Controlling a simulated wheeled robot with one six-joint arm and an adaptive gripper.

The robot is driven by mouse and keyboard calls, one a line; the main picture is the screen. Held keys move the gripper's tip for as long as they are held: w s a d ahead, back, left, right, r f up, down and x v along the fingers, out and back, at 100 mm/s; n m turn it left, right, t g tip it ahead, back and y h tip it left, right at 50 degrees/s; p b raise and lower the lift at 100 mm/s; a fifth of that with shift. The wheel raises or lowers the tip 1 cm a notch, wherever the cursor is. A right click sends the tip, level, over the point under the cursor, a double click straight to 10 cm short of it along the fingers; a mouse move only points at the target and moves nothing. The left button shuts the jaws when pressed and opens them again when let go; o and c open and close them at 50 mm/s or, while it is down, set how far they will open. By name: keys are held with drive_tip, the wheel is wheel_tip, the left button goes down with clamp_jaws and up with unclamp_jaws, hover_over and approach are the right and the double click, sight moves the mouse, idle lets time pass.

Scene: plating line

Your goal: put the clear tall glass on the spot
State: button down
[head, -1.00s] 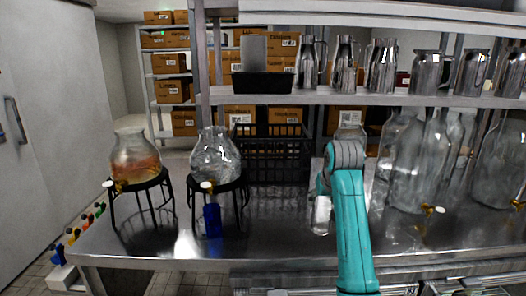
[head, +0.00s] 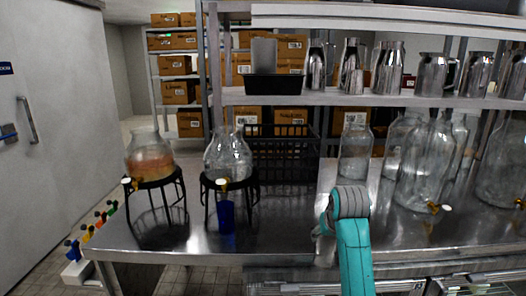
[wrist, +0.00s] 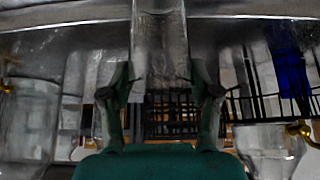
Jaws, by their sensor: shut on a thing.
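The clear tall glass (wrist: 160,45) is between the two fingers of my gripper (wrist: 160,95) in the wrist view, and the fingers are shut on it. The glass looks empty. In the head view my teal arm covers most of the gripper, low at the right of centre over the front of the steel table (head: 280,235). Whether the glass touches the table cannot be told. I cannot make out a marked spot in either view.
A blue glass (head: 226,216) stands below the tap of a clear dispenser (head: 228,155) on a black stand. Another dispenser (head: 150,157) with orange contents is at its left. Large glass jars (head: 427,170) stand at the right. A black crate (head: 280,155) is at the back.

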drive_tip(key=s+f, duration=0.8)
drive_tip(key=f, duration=0.5)
drive_tip(key=s+f, duration=0.8)
drive_tip(key=f, duration=0.4)
drive_tip(key=s+f, duration=0.8)
drive_tip(key=f, duration=0.5)
drive_tip(key=shift+f, duration=0.35)
drive_tip(key=shift+a, duration=0.1)
